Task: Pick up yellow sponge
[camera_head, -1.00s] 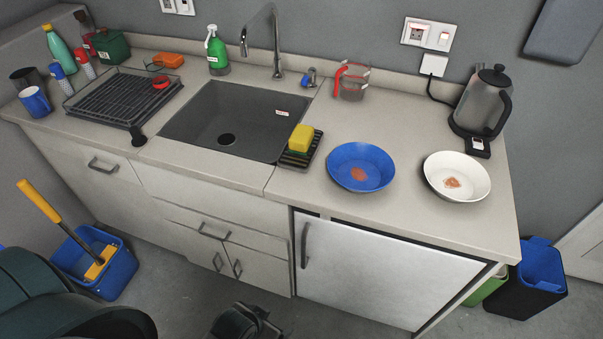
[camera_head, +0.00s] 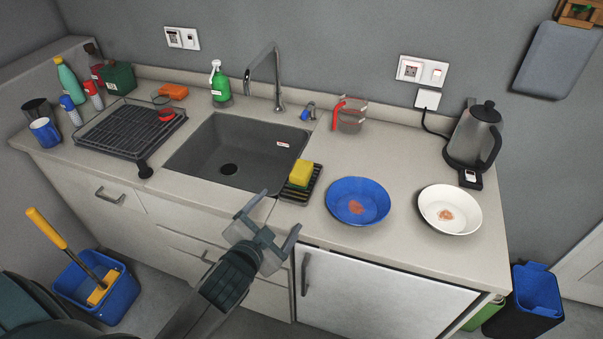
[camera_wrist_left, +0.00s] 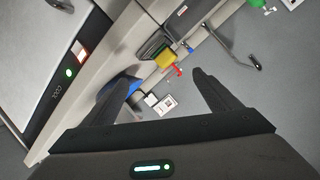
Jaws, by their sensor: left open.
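The yellow sponge (camera_head: 301,173) sits on a black ribbed holder (camera_head: 297,192) at the right edge of the sink, on the countertop. It also shows in the left wrist view (camera_wrist_left: 166,59), small and beyond the fingers. My left gripper (camera_head: 268,210) is open and empty, in front of the counter's front edge. It is below and to the left of the sponge in the head view, apart from it. Its two fingers also show in the left wrist view (camera_wrist_left: 165,90). My right gripper is not in view.
The sink (camera_head: 240,150) with its tall faucet (camera_head: 275,80) lies left of the sponge. A blue plate (camera_head: 345,213) and a white plate (camera_head: 447,220), both stained, stand to the right. A red-handled measuring jug (camera_head: 350,117) and a kettle (camera_head: 474,137) stand behind.

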